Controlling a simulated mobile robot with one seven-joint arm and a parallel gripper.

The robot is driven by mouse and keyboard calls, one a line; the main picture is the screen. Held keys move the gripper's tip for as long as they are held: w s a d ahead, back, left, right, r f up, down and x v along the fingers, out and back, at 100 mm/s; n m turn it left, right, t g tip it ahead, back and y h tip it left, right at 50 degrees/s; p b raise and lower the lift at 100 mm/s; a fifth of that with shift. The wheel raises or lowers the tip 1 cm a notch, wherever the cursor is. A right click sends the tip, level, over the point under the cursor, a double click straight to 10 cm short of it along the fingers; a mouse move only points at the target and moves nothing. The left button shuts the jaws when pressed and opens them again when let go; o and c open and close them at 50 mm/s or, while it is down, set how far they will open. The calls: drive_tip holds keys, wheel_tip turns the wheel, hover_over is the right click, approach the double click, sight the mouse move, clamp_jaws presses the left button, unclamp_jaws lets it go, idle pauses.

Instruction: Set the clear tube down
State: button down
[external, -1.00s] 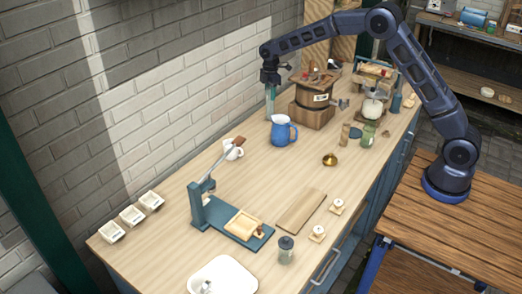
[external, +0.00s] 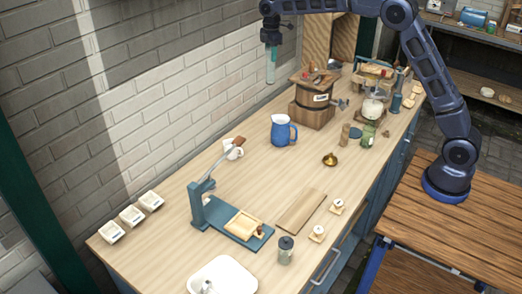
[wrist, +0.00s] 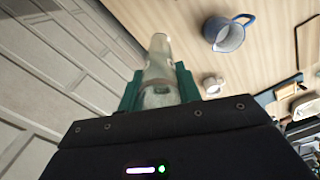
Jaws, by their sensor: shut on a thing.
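The clear tube (external: 271,66) hangs upright below my gripper (external: 271,46), well above the back of the worktop near the brick wall. In the wrist view the tube (wrist: 159,58) stands out between the two green fingers of my gripper (wrist: 158,90), which are shut on it. The tube looks pale, with something whitish at its near end. Its far end is clear of the worktop (external: 225,190).
A blue jug (external: 283,131) stands on the worktop below and right of the tube. A white mug (external: 232,150) and a teal press (external: 202,205) are nearer.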

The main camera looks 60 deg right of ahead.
drive_tip(key=s+a, duration=2.6)
drive_tip(key=s, duration=0.4)
wheel_tip(320, 180, down, 19)
drive_tip(key=shift+n, duration=0.4)
drive_tip(key=shift+f, duration=0.2)
drive_tip(key=c, duration=1.2)
unclamp_jaws()
drive_tip(key=shift+c, duration=0.2)
drive_tip(key=shift+o, duration=1.4)
